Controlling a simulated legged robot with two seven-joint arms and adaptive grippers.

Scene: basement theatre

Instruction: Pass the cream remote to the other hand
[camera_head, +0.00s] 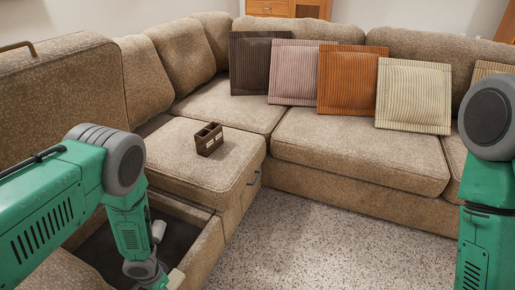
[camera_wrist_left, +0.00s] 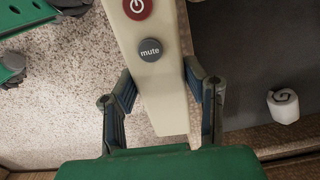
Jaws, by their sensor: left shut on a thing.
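The cream remote (camera_wrist_left: 160,85) is a long pale bar with a red power button and a grey "mute" button. In the left wrist view it lies between the two fingers of my left gripper (camera_wrist_left: 160,90), which is shut on it. Its upper end runs out of the picture. In the head view my left gripper is low at the left, by the open sofa compartment, and mostly hidden by its own arm. My right arm comes down at the right edge, and its gripper is below that picture. Green and dark parts at the wrist view's upper left may be mine, but are unclear.
A brown divided caddy (camera_head: 209,139) stands on the chaise seat (camera_head: 190,165). An open storage compartment (camera_head: 100,250) lies below it. A white roll (camera_wrist_left: 283,106) is in the wrist view. Several cushions line the sofa. The speckled carpet (camera_head: 320,245) is clear.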

